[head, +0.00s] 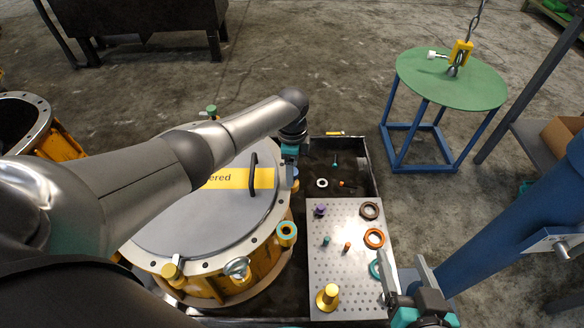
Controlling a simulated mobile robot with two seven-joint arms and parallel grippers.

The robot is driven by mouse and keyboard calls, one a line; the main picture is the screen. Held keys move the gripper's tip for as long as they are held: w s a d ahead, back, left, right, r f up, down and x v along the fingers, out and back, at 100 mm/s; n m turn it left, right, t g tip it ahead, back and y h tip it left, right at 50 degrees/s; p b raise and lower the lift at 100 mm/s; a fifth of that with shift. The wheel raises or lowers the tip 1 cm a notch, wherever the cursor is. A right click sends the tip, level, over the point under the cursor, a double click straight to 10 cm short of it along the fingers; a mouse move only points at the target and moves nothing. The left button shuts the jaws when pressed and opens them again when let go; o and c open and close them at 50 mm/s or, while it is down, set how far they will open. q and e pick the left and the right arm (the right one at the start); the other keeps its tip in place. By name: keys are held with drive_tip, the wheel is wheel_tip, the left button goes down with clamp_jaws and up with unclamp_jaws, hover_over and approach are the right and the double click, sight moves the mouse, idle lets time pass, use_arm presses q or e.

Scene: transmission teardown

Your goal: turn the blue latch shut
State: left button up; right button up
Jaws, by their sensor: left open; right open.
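A small blue part (295,172), which looks like the blue latch, shows at the right rim of the large round housing (205,215). My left arm reaches over the housing's lid from the left. My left gripper (290,168) points down right at the blue part and covers much of it. I cannot tell whether they touch or which way the latch is turned. The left gripper is open. My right gripper (406,270) is open and empty at the lower right, beside the perforated plate's right edge.
The lid has a black handle (253,175) and a yellow label. A yellow post with a teal ring (287,232) and a silver knob (237,267) stand at the rim. The perforated plate (335,275) carries rings and pegs. A green-topped stand (450,85) is at the back right.

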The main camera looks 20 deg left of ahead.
use_arm(q)
drive_tip(key=shift+c, duration=0.4)
clamp_jaws()
